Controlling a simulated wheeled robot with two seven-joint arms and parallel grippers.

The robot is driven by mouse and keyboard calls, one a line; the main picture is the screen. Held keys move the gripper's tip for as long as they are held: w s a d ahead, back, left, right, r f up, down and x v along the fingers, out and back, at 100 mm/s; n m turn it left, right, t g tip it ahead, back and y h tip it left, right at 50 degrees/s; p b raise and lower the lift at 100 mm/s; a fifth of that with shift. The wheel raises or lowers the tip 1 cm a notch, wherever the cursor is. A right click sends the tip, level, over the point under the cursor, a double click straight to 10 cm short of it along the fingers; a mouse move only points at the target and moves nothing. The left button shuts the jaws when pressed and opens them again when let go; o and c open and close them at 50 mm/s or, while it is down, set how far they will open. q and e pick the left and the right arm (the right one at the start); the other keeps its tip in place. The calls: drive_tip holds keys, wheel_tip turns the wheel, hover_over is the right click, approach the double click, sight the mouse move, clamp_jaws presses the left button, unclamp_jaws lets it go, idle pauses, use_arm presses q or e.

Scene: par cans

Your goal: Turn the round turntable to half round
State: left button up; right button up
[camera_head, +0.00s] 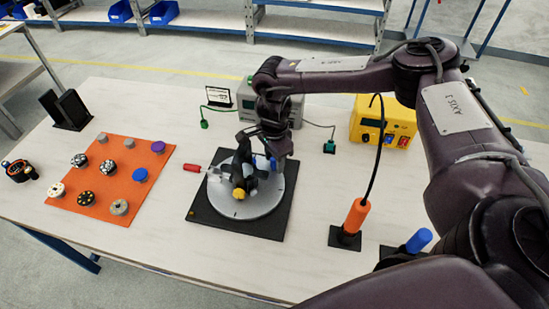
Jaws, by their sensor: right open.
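The round turntable (268,202) is a light grey disc on a black square base (281,222), near the middle of the table. Tick marks show along its rim. My right gripper (243,186) reaches in from the right and is over the disc, open. It hides much of the disc's middle. A yellow knob (239,193) shows by the fingers, and a blue part shows behind them. I cannot tell whether the fingers touch anything. A red-handled tool (193,168) lies at the disc's left edge. My left gripper is not in view.
An orange mat (70,200) with several round parts lies at left. A grey box (290,108) and a yellow power unit (378,125) stand behind. An orange-handled tool (355,216) and a blue-handled tool (419,240) stand at right. The table (160,250) is clear in front left.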

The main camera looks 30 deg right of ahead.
wheel_tip(320, 180, up, 8)
drive_tip(key=shift+f+b, duration=0.1)
drive_tip(key=shift+b, duration=0.55)
